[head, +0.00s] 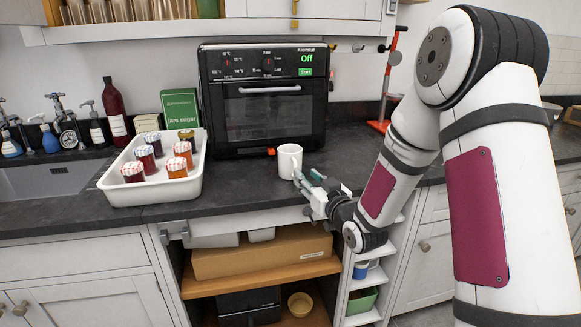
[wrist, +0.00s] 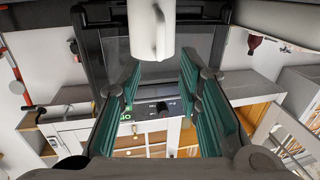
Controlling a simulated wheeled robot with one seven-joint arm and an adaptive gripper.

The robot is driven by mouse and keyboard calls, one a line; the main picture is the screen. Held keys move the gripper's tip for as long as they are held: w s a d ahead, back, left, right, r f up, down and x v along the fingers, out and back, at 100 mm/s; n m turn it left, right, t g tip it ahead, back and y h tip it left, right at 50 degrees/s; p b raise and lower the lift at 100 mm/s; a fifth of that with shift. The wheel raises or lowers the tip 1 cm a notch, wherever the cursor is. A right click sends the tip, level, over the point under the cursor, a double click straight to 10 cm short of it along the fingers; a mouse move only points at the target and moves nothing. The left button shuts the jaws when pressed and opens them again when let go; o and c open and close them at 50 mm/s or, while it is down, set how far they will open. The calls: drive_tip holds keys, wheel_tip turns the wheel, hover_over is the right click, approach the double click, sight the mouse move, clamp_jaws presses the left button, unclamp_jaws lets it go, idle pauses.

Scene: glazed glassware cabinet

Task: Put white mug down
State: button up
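The white mug (head: 290,160) stands upright on the dark worktop in front of the oven. In the wrist view the white mug (wrist: 142,30) is at the top centre, its handle towards my gripper, partly cut off by the frame edge. My gripper (head: 309,181) is close to the mug's lower right side in the head view. In the wrist view my gripper (wrist: 160,64) has its green-padded fingers spread wide, with nothing held between them. The mug sits just past the fingertips; I cannot tell whether a fingertip touches it.
A black oven (head: 265,95) stands behind the mug. A red stand (head: 391,85) is at the back right.

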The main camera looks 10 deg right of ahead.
sight(296, 167)
drive_tip(key=shift+w+a, duration=0.3)
drive_tip(key=shift+w, duration=1)
drive_tip(key=shift+w+a, duration=0.25)
drive_tip(key=shift+w, duration=1.05)
drive_tip(key=shift+w+a, duration=0.3)
drive_tip(key=shift+w, duration=1)
clamp_jaws()
